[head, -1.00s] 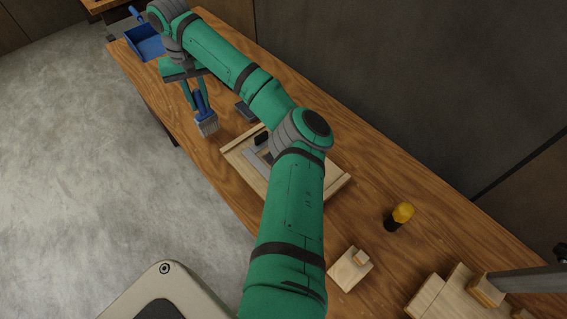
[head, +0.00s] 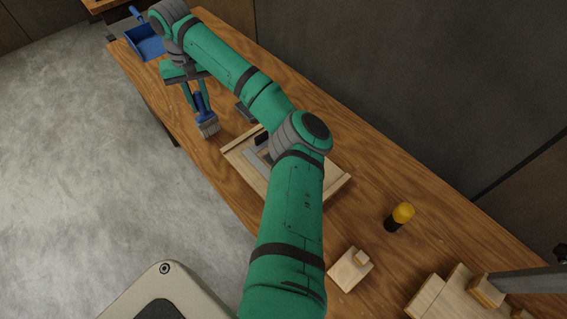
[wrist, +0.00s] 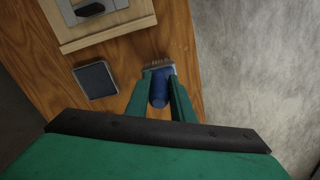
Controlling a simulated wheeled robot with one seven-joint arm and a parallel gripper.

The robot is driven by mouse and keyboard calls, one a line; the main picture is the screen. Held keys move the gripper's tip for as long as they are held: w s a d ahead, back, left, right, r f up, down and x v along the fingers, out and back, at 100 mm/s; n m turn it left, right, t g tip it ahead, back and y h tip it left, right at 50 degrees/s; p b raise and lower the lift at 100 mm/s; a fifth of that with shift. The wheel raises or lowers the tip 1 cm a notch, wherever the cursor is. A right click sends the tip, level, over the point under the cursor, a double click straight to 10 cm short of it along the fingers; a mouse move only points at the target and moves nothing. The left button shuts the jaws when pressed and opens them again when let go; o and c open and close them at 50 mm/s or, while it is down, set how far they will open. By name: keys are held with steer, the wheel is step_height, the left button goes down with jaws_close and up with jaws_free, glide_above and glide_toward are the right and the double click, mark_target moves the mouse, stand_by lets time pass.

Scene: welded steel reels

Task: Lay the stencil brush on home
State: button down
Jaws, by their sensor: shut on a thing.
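The stencil brush, with a blue handle and grey bristle end (head: 209,129), hangs from my gripper (head: 194,95) near the table's left edge in the head view. My gripper is shut on its blue handle. In the wrist view the brush (wrist: 159,98) sits between the fingers (wrist: 160,84), bristles pointing away from me. I cannot tell whether the bristles touch the table. A dark grey square pad (wrist: 95,80) lies left of the brush in the wrist view; it is partly hidden by my arm in the head view (head: 243,112). No marking reads "home".
The wooden table (head: 375,180) holds a wooden board with a grey square (head: 235,157), a yellow-and-black object (head: 401,215), a wooden block (head: 349,270) and a blue dustpan (head: 146,45). Bare wood surrounds the pad. The table edge is close beside the brush.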

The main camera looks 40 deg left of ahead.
steer(key=shift+w+f, duration=0.1)
steer(key=shift+f, duration=0.25)
stand_by(0.3)
steer(key=shift+s, duration=0.2)
steer(key=shift+f, duration=0.25)
stand_by(0.5)
steer(key=shift+w, duration=0.1)
steer(key=c, duration=1.5)
jaws_free()
steer(key=shift+o, duration=0.2)
steer(key=shift+r, duration=0.15)
